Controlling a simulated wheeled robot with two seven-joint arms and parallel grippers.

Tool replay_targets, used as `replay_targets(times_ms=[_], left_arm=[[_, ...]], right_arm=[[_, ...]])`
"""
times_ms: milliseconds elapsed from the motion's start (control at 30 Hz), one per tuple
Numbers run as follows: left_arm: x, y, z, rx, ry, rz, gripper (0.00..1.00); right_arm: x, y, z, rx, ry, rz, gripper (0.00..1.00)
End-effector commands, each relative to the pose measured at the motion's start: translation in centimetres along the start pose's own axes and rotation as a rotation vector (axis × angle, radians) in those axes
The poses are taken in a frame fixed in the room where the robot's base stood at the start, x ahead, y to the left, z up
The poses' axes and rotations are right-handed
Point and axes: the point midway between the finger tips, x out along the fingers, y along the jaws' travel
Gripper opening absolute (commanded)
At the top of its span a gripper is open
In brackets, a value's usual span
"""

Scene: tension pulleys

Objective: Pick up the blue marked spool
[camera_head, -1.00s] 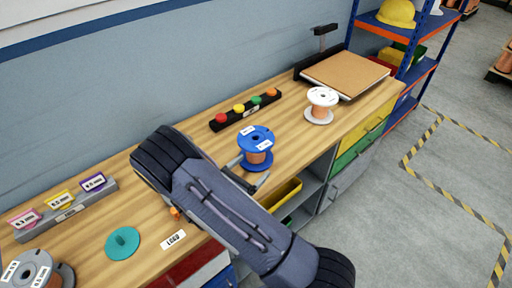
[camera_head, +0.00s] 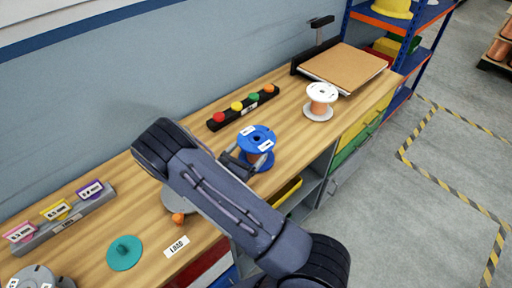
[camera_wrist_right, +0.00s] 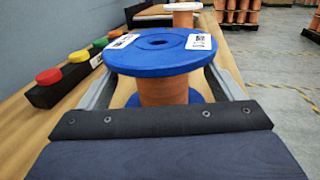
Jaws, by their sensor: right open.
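The blue spool (camera_head: 257,140) stands upright on the wooden workbench, with blue flanges, copper-coloured winding and white labels on its top. In the right wrist view the blue spool (camera_wrist_right: 160,52) fills the middle of the picture. My right gripper (camera_head: 253,160) is open at the blue spool, low beside its winding. In the right wrist view the fingers of my right gripper (camera_wrist_right: 160,92) lie on either side of the spool; whether they touch it I cannot tell. My left gripper is not in view.
A white spool (camera_head: 320,101) stands further right. A black strip with coloured buttons (camera_head: 243,107) lies behind the blue spool. A teal disc (camera_head: 124,253), a label holder (camera_head: 64,222) and a grey spool (camera_head: 36,279) are at the left. A cork-topped board (camera_head: 344,68) is at the back right.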

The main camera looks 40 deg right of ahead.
Motion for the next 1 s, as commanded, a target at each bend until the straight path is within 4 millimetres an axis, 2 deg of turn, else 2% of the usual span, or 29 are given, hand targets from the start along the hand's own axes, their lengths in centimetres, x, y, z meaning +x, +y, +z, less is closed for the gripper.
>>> replay_targets(times_ms=[100,200,500,1000], left_arm=[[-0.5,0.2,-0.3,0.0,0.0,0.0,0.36],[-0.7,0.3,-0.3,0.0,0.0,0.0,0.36],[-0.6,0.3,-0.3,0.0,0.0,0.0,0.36],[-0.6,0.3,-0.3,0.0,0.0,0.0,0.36]], right_arm=[[2.0,-0.1,0.2,0.001,-0.001,-0.005,0.87],[3.1,-0.1,0.1,0.0,0.0,-0.003,0.87],[3.5,0.0,0.0,0.0,0.0,-0.001,0.86],[3.5,-0.1,0.0,0.0,0.0,-0.001,0.2]])
